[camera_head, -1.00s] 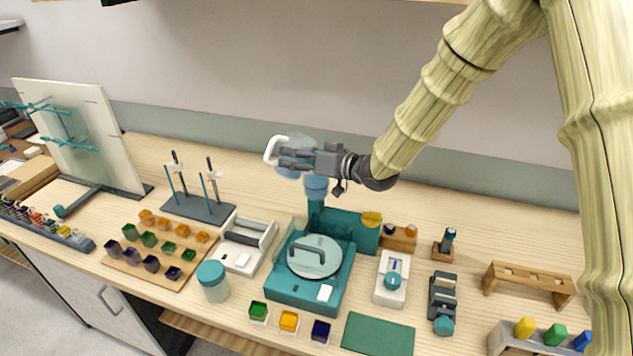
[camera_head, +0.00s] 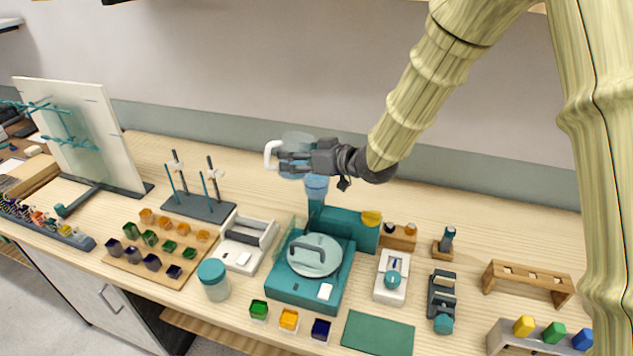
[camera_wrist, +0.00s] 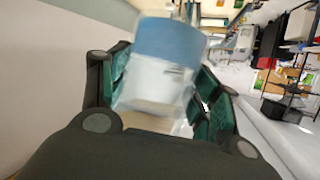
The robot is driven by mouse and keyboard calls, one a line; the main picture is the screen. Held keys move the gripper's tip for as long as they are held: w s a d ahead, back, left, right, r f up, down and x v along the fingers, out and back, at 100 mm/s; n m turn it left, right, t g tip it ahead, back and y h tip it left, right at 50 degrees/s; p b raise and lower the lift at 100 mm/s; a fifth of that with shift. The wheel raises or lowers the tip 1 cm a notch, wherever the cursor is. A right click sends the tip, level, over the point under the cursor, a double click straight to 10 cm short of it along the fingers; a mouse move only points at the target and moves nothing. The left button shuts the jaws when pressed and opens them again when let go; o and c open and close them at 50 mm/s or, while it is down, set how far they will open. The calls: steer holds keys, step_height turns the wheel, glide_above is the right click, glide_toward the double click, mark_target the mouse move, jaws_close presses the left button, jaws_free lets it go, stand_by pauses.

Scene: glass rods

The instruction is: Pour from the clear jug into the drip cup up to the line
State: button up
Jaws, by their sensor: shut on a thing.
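The clear jug (camera_head: 298,140) is a see-through, pale blue-tinted vessel with a white handle (camera_head: 270,152). My gripper (camera_head: 294,161) is shut on it, high above the bench. The wrist view shows the clear jug (camera_wrist: 155,82) between the dark green fingers, with a blue band at its far end. The drip cup (camera_head: 316,186) is a translucent blue cup on top of the teal post of the grinder-like machine, just below and right of the jug. Its fill line and level are too small to tell. No stream is visible between them.
The teal machine (camera_head: 297,287) has a round disc with a dark handle. A jar with a teal lid (camera_head: 213,278) stands to its left, and a rack with thin rods (camera_head: 199,206) behind. Coloured cubes and small fixtures crowd the front. The bench behind is mostly clear.

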steer(key=s+a+r, duration=0.2)
steer(key=s, duration=0.5)
steer(key=shift+s+a+r, duration=0.2)
steer(key=shift+s, duration=0.1)
stand_by(0.5)
